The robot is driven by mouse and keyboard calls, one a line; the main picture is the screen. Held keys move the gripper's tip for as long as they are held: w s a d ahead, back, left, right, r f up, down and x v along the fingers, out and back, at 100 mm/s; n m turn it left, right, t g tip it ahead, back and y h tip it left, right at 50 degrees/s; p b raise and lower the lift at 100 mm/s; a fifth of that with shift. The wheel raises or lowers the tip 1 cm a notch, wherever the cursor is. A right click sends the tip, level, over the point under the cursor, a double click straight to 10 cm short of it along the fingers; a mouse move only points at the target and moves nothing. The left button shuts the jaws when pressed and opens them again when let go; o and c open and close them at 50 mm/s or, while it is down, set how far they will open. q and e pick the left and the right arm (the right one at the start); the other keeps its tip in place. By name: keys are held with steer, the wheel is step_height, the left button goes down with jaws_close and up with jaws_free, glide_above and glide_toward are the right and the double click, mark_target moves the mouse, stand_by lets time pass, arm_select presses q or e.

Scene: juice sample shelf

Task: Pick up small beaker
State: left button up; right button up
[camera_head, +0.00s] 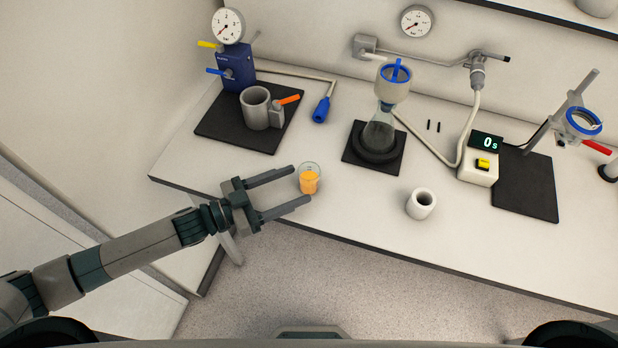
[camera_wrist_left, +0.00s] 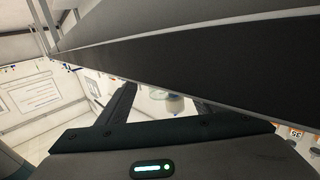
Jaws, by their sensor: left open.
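The small beaker (camera_head: 309,179) is clear glass with orange juice in it. It stands upright on the white table near its front edge, left of the middle in the head view. My left gripper (camera_head: 291,188) is open and empty, level with the table. Its two fingers point right toward the beaker, and their tips are close to the beaker's left side. I cannot tell whether they touch it. In the left wrist view, my gripper fingers (camera_wrist_left: 160,105) show, but I cannot make out the beaker clearly. My right gripper is not in view.
A white cup (camera_head: 421,204) stands to the right on the table (camera_head: 350,205). The table between beaker and cup is clear.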

mark_target(300, 184)
arm_select(q)
steer(key=x, duration=0.2)
steer(key=b+x, duration=0.1)
steer(key=x, duration=0.1)
steer(key=shift+f+b, duration=0.25)
steer(key=shift+b, duration=0.05)
steer(key=shift+w+d, duration=0.25)
steer(key=shift+d, duration=0.3)
steer(key=c, duration=1.2)
